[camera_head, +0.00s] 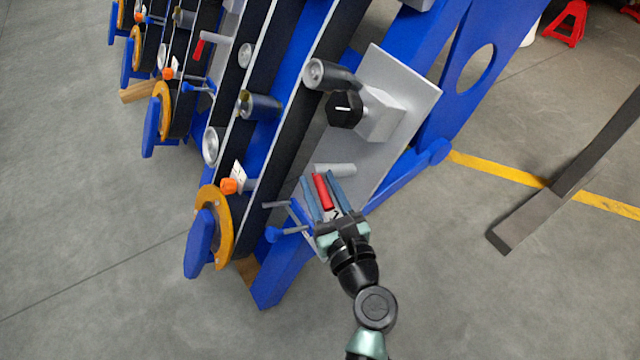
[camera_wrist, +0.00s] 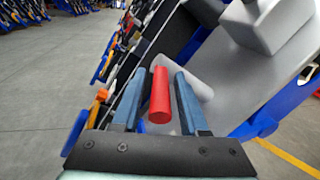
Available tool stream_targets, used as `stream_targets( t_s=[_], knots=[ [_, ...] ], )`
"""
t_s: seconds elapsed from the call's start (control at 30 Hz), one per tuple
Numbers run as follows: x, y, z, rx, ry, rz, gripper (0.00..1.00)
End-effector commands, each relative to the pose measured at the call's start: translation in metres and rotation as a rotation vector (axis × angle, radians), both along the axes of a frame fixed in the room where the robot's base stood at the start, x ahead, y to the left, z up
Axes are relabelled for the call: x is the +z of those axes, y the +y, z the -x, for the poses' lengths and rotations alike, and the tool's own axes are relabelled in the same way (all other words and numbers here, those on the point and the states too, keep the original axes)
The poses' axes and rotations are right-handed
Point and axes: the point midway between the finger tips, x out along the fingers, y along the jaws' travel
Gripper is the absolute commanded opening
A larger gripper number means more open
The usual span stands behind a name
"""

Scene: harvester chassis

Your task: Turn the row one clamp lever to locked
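The red clamp lever grip (camera_head: 322,191) is on the nearest row of the blue chassis, beside a light grey plate (camera_head: 405,85). It also shows as a red cylinder in the wrist view (camera_wrist: 160,95). My gripper (camera_head: 319,177) is around it, with one blue finger on each side. In the wrist view, my gripper (camera_wrist: 161,85) is open, with a narrow gap between each finger and the red grip. A pale grey cylinder (camera_head: 335,169) lies just beyond the fingertips. Whether it joins the lever is hidden.
A black hexagonal knob (camera_head: 344,109) on a grey block is above the gripper. A blue-tipped rod (camera_head: 287,232) is close to its left. An orange ring with a blue paddle (camera_head: 201,243) is further left. The floor to the right is mostly clear, with a dark beam (camera_head: 520,217).

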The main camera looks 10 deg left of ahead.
Motion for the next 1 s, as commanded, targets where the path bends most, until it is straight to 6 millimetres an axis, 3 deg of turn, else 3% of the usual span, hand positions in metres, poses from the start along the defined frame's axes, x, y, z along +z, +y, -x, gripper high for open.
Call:
stream_targets(
  t_s=[0.03, 0.2, 0.23, 1.0],
  knots=[
    [-0.0001, -0.0002, 0.0001, 0.0, 0.0, 0.0, 0.32],
    [-0.0002, -0.0003, 0.0003, 0.0, 0.0, 0.0, 0.02],
    [-0.0002, -0.0003, 0.0003, 0.0, 0.0, 0.0, 0.0],
    [-0.0006, -0.0005, 0.0005, 0.0, 0.001, 0.001, 0.0]
  ],
)
